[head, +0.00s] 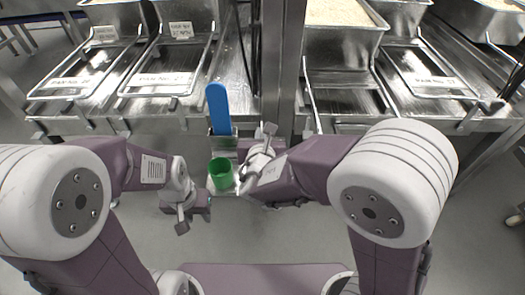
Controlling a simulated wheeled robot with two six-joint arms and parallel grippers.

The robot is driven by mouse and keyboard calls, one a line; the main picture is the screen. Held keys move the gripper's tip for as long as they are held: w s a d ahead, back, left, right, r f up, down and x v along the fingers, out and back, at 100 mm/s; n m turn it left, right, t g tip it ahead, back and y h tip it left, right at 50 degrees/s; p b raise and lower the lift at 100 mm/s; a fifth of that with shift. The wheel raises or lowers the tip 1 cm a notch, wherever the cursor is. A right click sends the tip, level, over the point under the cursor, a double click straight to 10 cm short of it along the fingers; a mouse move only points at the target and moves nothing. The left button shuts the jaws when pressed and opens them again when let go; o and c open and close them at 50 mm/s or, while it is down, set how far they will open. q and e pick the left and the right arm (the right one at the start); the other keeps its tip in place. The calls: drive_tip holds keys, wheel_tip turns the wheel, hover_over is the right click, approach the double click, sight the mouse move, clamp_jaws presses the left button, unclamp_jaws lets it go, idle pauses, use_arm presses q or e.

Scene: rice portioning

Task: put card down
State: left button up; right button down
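White printed cards lie flat at the front of two metal trays at the upper left, one card (75,82) on the left tray and one card (163,79) on the tray beside it. Smaller white cards stand behind them, one card (105,33) and another card (181,30), against the metal bins. My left gripper (184,212) is low in the middle, left of a green cup, with no card visible in it. My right gripper (250,166) is just right of the green cup; its fingertips are partly hidden, and I cannot tell whether it touches the cup.
A green cup (221,173) and an upright blue paddle-shaped piece (218,109) are at the middle, near the counter edge. A metal post (283,70) rises right of them.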

wheel_tip(320, 180, down, 5)
drive_tip(key=b, duration=0.2)
drive_tip(key=shift+b, duration=0.4)
drive_tip(key=shift+r, duration=0.1)
drive_tip(key=shift+f, duration=0.2)
drive_tip(key=c, duration=1.6)
unclamp_jaws()
drive_tip(key=shift+r, duration=0.1)
drive_tip(key=shift+r, duration=0.1)
